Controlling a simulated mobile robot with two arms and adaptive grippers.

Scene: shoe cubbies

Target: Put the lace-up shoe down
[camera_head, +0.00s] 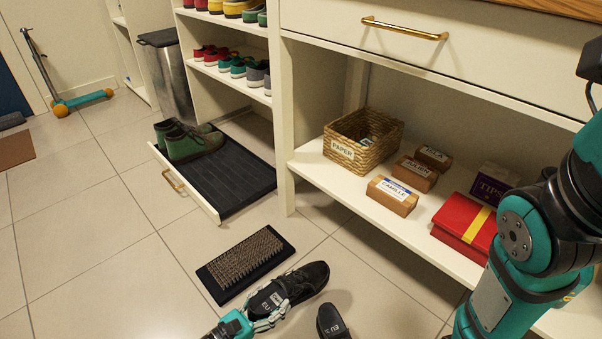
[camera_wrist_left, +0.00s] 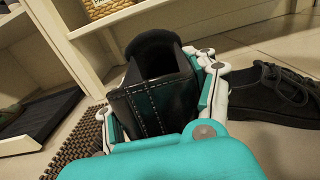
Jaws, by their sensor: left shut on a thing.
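A black shoe (camera_head: 302,281) is held at its heel end by my left gripper (camera_head: 266,312), just in front of the brush mat. I cannot tell whether its sole touches the floor. In the left wrist view the held shoe (camera_wrist_left: 155,88) fills the middle, with its open collar up and white fingers (camera_wrist_left: 165,105) on both sides. A second black shoe (camera_head: 332,322) is on the floor to its right, cut by the lower edge; in the left wrist view it shows laces (camera_wrist_left: 280,95). My right gripper is out of view.
A bristled brush mat (camera_head: 246,263) lies on the tiles. A low pull-out tray (camera_head: 235,175) holds green boots (camera_head: 188,143). A shelf (camera_head: 345,195) at right carries a wicker basket (camera_head: 363,140), boxes and a red case (camera_head: 466,225). Tiles at left are free.

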